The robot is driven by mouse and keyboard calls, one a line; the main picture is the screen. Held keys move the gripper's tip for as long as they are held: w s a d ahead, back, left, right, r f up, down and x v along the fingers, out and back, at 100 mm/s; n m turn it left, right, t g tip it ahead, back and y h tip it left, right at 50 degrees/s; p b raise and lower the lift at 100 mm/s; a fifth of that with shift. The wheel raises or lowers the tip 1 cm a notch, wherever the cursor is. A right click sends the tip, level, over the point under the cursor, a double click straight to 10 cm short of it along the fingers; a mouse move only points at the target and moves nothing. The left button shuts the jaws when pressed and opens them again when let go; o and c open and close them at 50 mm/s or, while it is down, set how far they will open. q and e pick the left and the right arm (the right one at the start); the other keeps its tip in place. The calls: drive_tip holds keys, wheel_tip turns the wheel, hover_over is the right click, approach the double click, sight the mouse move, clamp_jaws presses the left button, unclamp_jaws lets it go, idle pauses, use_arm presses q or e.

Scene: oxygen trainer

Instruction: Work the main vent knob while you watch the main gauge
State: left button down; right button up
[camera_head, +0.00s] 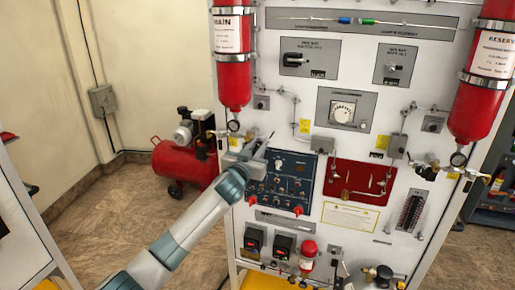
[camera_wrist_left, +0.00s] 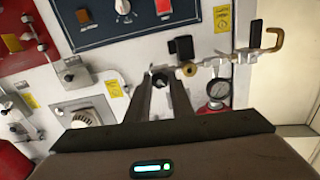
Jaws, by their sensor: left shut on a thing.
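My left gripper (camera_head: 266,143) reaches the left side of the white trainer panel, just above the blue control panel. In the left wrist view its two fingers (camera_wrist_left: 162,82) are closed around a small dark knob (camera_wrist_left: 161,76), which appears to be the main vent knob; the fingers hide most of it. In the head view the gripper covers the knob. The main gauge (camera_head: 234,125) is a small round dial under the red MAIN cylinder (camera_head: 232,60). It also shows in the left wrist view (camera_wrist_left: 218,89), right of the fingers; its reading is too small to tell.
Brass valve fittings (camera_wrist_left: 188,69) sit close beside the fingers. The blue panel (camera_head: 283,180) and a larger square-framed gauge (camera_head: 343,111) are nearby on the board. A red compressor (camera_head: 180,160) stands on the floor left of the panel.

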use_arm(q)
drive_tip(key=m, duration=0.3)
drive_tip(key=shift+m, duration=0.3)
drive_tip(key=m, duration=0.4)
drive_tip(key=shift+f, duration=0.1)
drive_tip(key=shift+m, duration=0.4)
drive_tip(key=c, duration=1.6)
unclamp_jaws()
drive_tip(key=shift+o, duration=0.2)
drive_tip(key=shift+s, duration=0.15)
